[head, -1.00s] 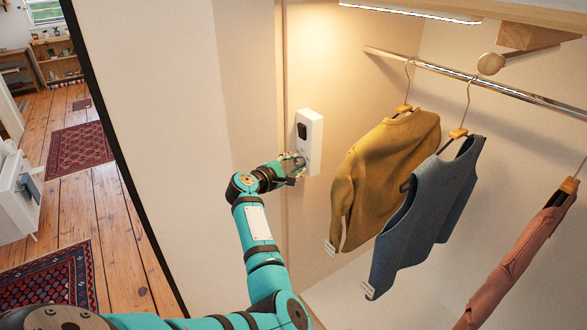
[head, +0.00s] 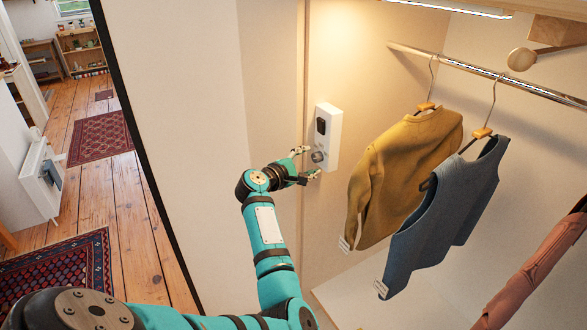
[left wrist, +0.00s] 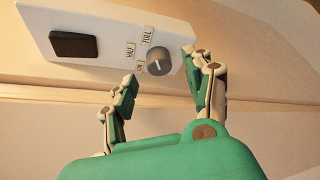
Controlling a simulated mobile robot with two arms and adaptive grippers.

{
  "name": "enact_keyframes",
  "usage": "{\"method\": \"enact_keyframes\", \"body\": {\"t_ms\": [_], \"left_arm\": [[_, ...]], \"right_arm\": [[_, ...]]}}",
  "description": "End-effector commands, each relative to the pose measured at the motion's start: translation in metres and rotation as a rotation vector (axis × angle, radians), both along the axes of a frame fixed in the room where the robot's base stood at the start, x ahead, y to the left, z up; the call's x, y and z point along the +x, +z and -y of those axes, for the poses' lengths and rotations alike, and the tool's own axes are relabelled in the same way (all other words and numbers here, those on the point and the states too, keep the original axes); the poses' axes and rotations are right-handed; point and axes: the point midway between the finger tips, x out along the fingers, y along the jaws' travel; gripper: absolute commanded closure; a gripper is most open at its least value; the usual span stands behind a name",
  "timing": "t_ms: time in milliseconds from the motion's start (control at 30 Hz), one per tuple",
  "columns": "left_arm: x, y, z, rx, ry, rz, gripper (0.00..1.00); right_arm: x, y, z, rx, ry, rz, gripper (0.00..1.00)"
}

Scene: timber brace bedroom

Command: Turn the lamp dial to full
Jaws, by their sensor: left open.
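The lamp dial (head: 318,156) is a small grey knob low on a white wall panel (head: 335,128) inside the wardrobe. In the left wrist view the dial (left wrist: 159,61) has a pale pointer mark, and the labels HALF, FULL and a third, too small to read surely, stand beside it. I cannot tell surely which label the mark points at. My left gripper (head: 308,162) is open in front of the dial. In the left wrist view its fingertips (left wrist: 160,68) lie on either side of the dial, apart from it. The lamp strip (head: 450,6) above is lit.
A black square (left wrist: 74,45) sits on the panel beside the labels. A mustard sweater (head: 405,165) and a blue vest (head: 445,205) hang from the rail (head: 470,70) right of the panel. A pink garment (head: 535,265) hangs further right. A pale partition (head: 180,120) stands at the left.

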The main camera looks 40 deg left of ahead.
Motion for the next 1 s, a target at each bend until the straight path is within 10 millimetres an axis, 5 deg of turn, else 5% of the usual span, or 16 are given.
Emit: {"method": "enact_keyframes", "body": {"t_ms": [400,1000], "left_arm": [[-0.081,0.015,-0.002,0.002,0.002,-0.001,0.47],[-0.094,0.019,-0.001,0.000,0.000,-0.001,0.47]], "right_arm": [[0.000,0.000,0.000,-0.001,0.000,-0.001,0.52],[0.000,0.000,0.000,0.000,0.000,-0.001,0.52]]}}
